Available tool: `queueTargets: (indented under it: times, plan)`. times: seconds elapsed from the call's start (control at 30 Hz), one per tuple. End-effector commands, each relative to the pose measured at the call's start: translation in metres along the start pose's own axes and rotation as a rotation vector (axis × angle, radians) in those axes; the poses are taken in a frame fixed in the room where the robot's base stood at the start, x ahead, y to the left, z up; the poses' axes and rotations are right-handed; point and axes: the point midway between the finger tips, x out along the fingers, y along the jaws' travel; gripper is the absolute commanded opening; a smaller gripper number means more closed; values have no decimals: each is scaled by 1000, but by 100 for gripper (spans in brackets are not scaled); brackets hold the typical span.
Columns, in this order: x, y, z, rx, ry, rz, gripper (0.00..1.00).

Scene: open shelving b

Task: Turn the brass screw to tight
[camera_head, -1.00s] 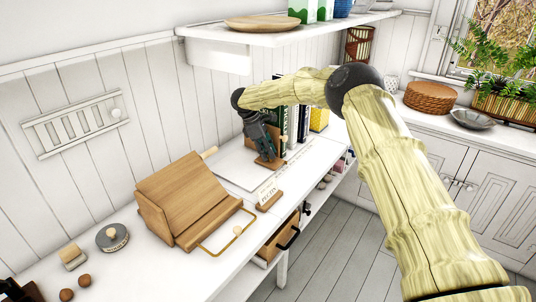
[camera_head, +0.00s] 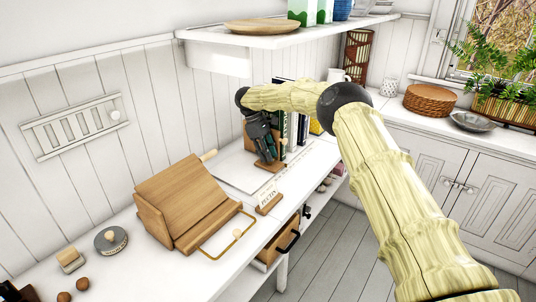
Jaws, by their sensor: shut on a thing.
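My gripper (camera_head: 266,160) points down at a small wooden stand (camera_head: 271,166) on the white counter, in front of the row of books. Its fingers are shut at the stand. The brass screw cannot be made out; the dark fingers cover that spot, and it appears to be between them. How far the screw is turned does not show.
A slanted wooden box (camera_head: 185,205) with a brass-coloured loop handle (camera_head: 237,233) stands left of my gripper. A lettered sign (camera_head: 268,198) stands near the counter's front edge. Books (camera_head: 303,125) are close behind the gripper. A wall shelf (camera_head: 285,38) hangs above.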

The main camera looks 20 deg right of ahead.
Motion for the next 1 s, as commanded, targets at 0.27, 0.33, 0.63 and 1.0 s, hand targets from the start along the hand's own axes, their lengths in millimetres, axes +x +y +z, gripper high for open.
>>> queueTargets:
  times: [0.27,0.33,0.63,1.0]
  plan:
    - [-4,0,0,-1,4,2,35]
    - [-3,0,0,-1,3,2,35]
    - [-4,0,2,-1,2,1,35]
    - [-54,0,21,-1,3,3,35]
